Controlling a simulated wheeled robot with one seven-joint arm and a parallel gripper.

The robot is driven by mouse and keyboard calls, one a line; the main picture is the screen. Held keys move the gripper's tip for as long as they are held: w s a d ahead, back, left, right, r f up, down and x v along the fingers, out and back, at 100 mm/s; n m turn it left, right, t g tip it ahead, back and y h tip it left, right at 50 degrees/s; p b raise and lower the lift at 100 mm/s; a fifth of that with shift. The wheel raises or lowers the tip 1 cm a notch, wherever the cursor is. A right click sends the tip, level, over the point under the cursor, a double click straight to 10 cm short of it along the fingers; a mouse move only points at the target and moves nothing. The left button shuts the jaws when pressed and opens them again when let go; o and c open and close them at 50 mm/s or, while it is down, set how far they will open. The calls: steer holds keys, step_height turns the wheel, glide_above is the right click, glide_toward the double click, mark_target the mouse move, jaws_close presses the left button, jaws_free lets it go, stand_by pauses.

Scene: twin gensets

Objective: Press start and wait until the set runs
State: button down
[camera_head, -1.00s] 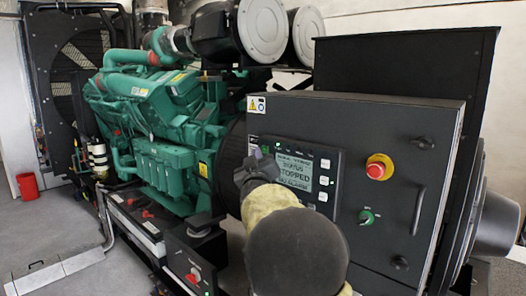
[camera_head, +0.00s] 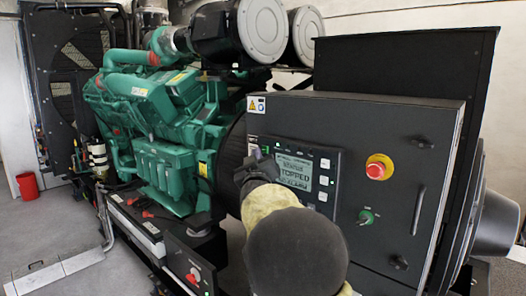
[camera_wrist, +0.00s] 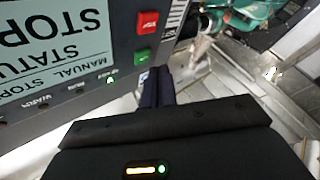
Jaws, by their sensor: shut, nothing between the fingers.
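The control module's screen (camera_head: 293,172) on the dark cabinet reads STOPPED. In the wrist view the same screen (camera_wrist: 50,45) is upside down and shows MANUAL, STATUS and STOP. A green button (camera_wrist: 142,56) and a red button (camera_wrist: 147,22) sit beside the screen there. My gripper (camera_wrist: 156,72) is shut and empty, its fingertips close to the green button; I cannot tell whether they touch it. In the head view my gripper (camera_head: 258,158) is at the module's left edge, and my arm hides the lower left of the module.
The green engine (camera_head: 160,110) stands to the left. Grey floor (camera_head: 60,225) is open at the left.

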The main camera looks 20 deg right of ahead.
steer(key=shift+d, duration=0.1)
steer(key=shift+w+d, duration=0.3)
steer(key=shift+w+d+b, duration=0.2)
steer(key=shift+d+b, duration=0.2)
steer(key=shift+b, duration=0.1)
stand_by(0.8)
steer(key=shift+s+a+b, duration=0.4)
steer(key=shift+s+a, duration=0.1)
steer(key=shift+a, duration=0.3)
steer(key=s+a, duration=0.2)
steer(key=a, duration=0.1)
steer(key=s+a, duration=0.1)
steer(key=a, duration=0.1)
steer(key=shift+s+b, duration=0.15)
steer(key=shift+b, duration=0.15)
stand_by(0.4)
stand_by(0.4)
